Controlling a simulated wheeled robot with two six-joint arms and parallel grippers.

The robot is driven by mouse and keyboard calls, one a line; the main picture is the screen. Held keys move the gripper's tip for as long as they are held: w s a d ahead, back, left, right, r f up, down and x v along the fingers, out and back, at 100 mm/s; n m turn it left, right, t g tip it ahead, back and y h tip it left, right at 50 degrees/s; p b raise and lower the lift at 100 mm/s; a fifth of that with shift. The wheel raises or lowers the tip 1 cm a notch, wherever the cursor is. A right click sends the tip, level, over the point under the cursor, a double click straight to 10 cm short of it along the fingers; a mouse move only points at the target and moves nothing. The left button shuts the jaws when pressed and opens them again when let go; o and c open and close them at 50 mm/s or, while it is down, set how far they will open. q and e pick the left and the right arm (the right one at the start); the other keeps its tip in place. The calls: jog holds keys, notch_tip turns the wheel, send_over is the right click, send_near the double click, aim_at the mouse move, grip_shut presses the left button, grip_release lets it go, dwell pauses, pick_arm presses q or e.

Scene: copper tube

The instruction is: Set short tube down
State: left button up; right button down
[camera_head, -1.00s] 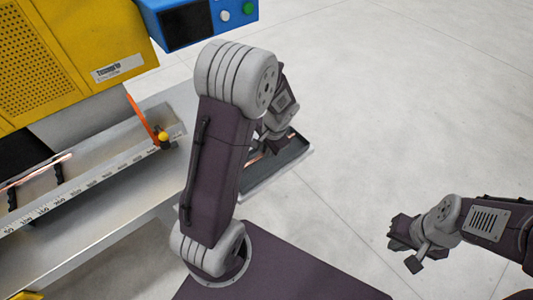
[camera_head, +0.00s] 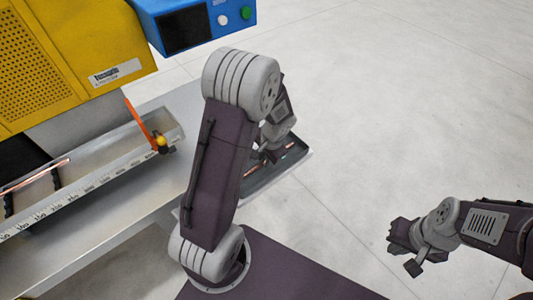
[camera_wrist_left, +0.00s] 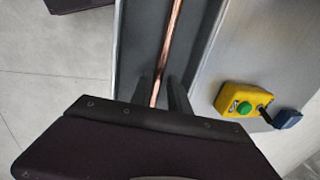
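The short copper tube (camera_head: 288,147) shows in the head view in a dark tray (camera_head: 294,163) beside the machine, partly behind my left arm. In the left wrist view, a copper tube (camera_wrist_left: 171,40) runs lengthwise along the tray (camera_wrist_left: 128,45). My left gripper (camera_head: 264,156) is low over the tray. In the wrist view its fingers (camera_wrist_left: 161,92) stand apart on either side of the tube, with a gap visible. Whether the tube fully rests on the tray floor is hard to tell. My right gripper (camera_head: 406,248) is open and empty over the floor at right.
Another copper tube (camera_head: 38,174) lies on black supports at the machine's ruled trough (camera_head: 110,168). A yellow box with a green button (camera_wrist_left: 243,103) sits right of the tray. The floor at right is clear.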

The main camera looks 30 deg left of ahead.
pick_arm(q)
jog(key=v, duration=1.2)
jog(key=s+d+f+n+h, duration=0.1)
jog(key=s+d+f+n, duration=0.1)
jog(key=s, duration=0.3)
jog(key=s+d+f+n+h, duration=0.1)
jog(key=s+d+f+n, duration=0.2)
jog(key=s, duration=0.3)
jog(key=shift+d+h+p, duration=0.15)
jog(key=shift+h+p, duration=0.15)
jog(key=shift+h, duration=0.1)
